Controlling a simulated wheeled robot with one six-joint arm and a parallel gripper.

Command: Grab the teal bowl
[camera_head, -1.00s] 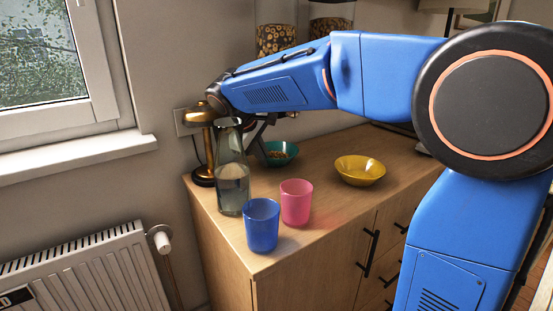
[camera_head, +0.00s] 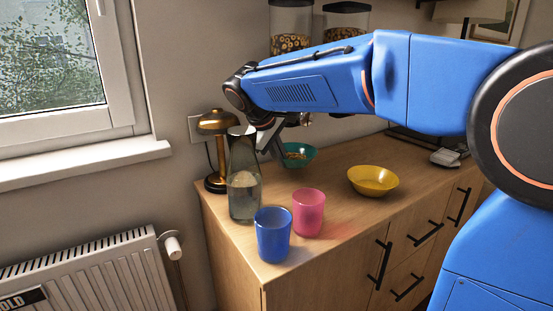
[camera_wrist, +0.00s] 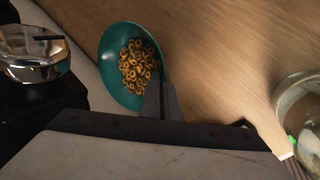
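The teal bowl (camera_head: 305,157), holding ring-shaped cereal, is at the back of the wooden cabinet top. It also shows in the wrist view (camera_wrist: 115,88), with its rim at the fingertips. My gripper (camera_head: 270,140) reaches down to its left side in the head view. In the wrist view the two fingers (camera_wrist: 163,102) are close together, one inside and one outside the rim, with the bowl wall between them. The bowl looks just off the top or barely touching; I cannot tell which.
A glass bottle (camera_head: 243,195) and a brass lamp (camera_head: 217,150) stand left of my gripper. A blue cup (camera_head: 272,238), a pink cup (camera_head: 308,215) and a yellow bowl (camera_head: 373,181) stand nearer the front. Cereal jars (camera_head: 291,25) are behind.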

